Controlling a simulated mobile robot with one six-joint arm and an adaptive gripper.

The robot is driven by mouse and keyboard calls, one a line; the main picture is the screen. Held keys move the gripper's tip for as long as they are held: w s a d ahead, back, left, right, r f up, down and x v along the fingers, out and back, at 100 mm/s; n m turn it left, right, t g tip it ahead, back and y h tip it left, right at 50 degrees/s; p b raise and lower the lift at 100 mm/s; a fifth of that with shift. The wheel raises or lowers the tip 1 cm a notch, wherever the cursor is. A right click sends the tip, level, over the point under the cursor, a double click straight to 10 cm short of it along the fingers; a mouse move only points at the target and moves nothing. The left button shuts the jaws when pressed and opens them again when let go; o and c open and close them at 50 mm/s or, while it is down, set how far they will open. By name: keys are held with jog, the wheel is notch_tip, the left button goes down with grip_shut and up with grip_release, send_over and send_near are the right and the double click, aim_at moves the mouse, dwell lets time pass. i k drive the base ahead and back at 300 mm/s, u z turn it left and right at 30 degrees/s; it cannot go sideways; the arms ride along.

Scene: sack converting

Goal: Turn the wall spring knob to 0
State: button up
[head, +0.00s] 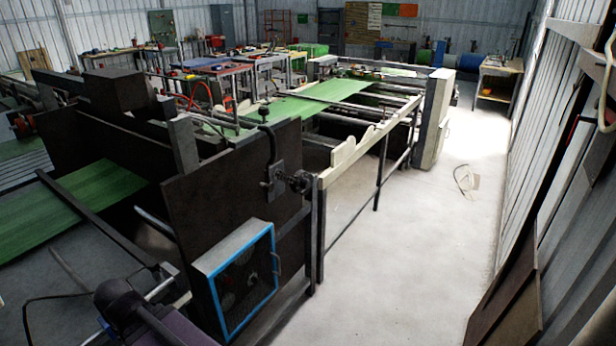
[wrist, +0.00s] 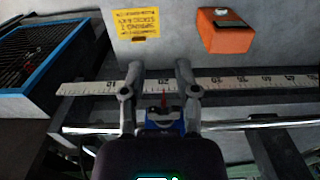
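In the wrist view, my gripper (wrist: 158,68) has its two grey fingers apart, over a pale scale strip (wrist: 225,84) with upside-down numbers. Between the fingers shows a small blue part (wrist: 165,120) with a dark top. A thin red pointer (wrist: 163,97) rises from it onto the scale. I see no finger clearly touching the blue part. Which number the pointer marks is too small to tell. A round knob is not clearly seen in the wrist view; part of the area is hidden behind my gripper.
A metal rod (wrist: 265,122) runs below the scale. A yellow label (wrist: 136,25), upside down, and an orange box (wrist: 225,30) are on the grey panel. A blue-framed grille (wrist: 40,55) is at left; in the head view, a blue-framed box (head: 238,280).

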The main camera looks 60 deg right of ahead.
aim_at(305, 184)
jog(key=i, duration=0.15)
jog(key=u, duration=0.8)
jog(key=k, duration=0.1)
jog(key=z, duration=2.9)
jog(key=i, duration=0.3)
jog(key=u, duration=0.2)
